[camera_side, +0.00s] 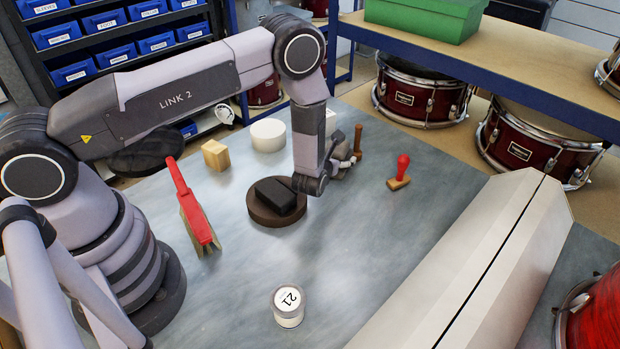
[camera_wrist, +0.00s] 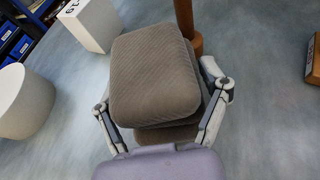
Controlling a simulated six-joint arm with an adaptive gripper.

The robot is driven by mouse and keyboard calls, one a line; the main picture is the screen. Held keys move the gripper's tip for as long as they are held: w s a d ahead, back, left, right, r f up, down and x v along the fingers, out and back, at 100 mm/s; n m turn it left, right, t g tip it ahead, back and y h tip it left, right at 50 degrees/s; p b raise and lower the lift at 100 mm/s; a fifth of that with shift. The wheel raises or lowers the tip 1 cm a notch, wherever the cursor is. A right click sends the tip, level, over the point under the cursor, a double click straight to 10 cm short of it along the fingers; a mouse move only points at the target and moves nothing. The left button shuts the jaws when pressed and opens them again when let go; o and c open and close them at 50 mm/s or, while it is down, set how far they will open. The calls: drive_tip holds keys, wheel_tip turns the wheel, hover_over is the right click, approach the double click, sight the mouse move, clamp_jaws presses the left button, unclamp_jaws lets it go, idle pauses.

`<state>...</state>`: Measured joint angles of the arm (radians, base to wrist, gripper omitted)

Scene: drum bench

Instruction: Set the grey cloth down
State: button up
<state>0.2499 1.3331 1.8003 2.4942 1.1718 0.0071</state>
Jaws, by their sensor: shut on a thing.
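The grey cloth (camera_wrist: 155,75) is a folded, ribbed, brown-grey pad with layers showing below its top. It fills the middle of the wrist view. My gripper (camera_wrist: 160,105) has a finger on each side of it and is shut on it. In the side view my gripper (camera_side: 335,175) is low over the grey bench top (camera_side: 235,270), right of the round brown disc, and my arm hides most of the cloth. I cannot tell whether the cloth touches the bench.
A brown-handled upright thing (camera_side: 357,143) stands close behind the cloth. A red-handled stamp (camera_side: 399,178) is to the right. A dark block (camera_side: 276,194) lies on the brown disc (camera_side: 262,214). A white cylinder (camera_side: 268,135) and wooden block (camera_side: 215,155) are behind. The front-middle bench has free room around a tin (camera_side: 289,307).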

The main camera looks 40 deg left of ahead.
drive_tip(key=shift+f, duration=0.15)
drive_tip(key=o, duration=0.8)
